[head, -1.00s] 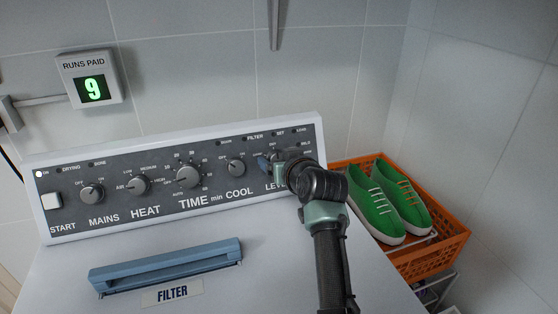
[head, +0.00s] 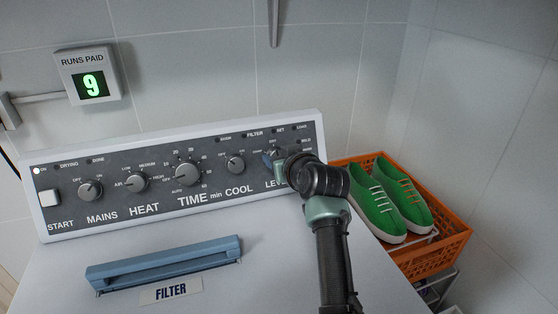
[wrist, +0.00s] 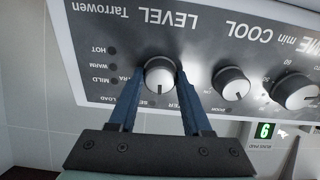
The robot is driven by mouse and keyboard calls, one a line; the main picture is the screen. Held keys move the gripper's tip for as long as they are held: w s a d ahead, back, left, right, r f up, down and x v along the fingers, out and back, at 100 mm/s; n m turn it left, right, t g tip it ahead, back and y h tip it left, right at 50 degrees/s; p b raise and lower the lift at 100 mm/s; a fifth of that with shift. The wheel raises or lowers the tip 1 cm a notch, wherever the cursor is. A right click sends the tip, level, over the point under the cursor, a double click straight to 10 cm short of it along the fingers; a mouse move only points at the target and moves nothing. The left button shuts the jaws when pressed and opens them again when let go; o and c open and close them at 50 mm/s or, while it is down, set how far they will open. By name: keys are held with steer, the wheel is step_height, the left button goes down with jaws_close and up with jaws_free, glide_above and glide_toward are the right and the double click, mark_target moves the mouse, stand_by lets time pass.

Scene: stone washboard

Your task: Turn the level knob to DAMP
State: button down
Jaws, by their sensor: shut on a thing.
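The LEVEL knob (wrist: 160,77) is a light round dial on the dark control panel, seen in the wrist view between the two blue fingers of my gripper (wrist: 157,85). The fingers are shut on its sides. Its pointer mark seems to lie at the lower side of the dial in that upside-down view. In the head view my gripper (head: 272,158) is at the right end of the panel (head: 130,205), above the LEVEL label, and hides the knob. The DAMP label is not readable in either view.
The COOL knob (head: 235,164) and TIME knob (head: 188,174) are just left of my gripper. A blue filter handle (head: 165,262) lies on the top in front. An orange crate (head: 440,257) with green shoes (head: 380,205) stands right of my arm. A counter (head: 92,84) reads 9.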

steer(key=n+b, duration=0.2)
steer(key=n, duration=0.1)
steer(key=n+b, duration=0.2)
steer(key=shift+f, duration=0.25)
steer(key=n+b, duration=0.2)
steer(key=n, duration=0.3)
steer(key=shift+r+n+g+b, duration=0.15)
steer(key=shift+n+g+b, duration=0.15)
steer(key=shift+n+b, duration=0.1)
steer(key=shift+c, duration=1.7)
jaws_free()
steer(key=shift+s+r, duration=0.1)
steer(key=shift+r, duration=0.05)
steer(key=p+v, duration=0.3)
steer(key=v, duration=0.4)
steer(key=shift+d, duration=0.2)
steer(key=shift+s, duration=0.15)
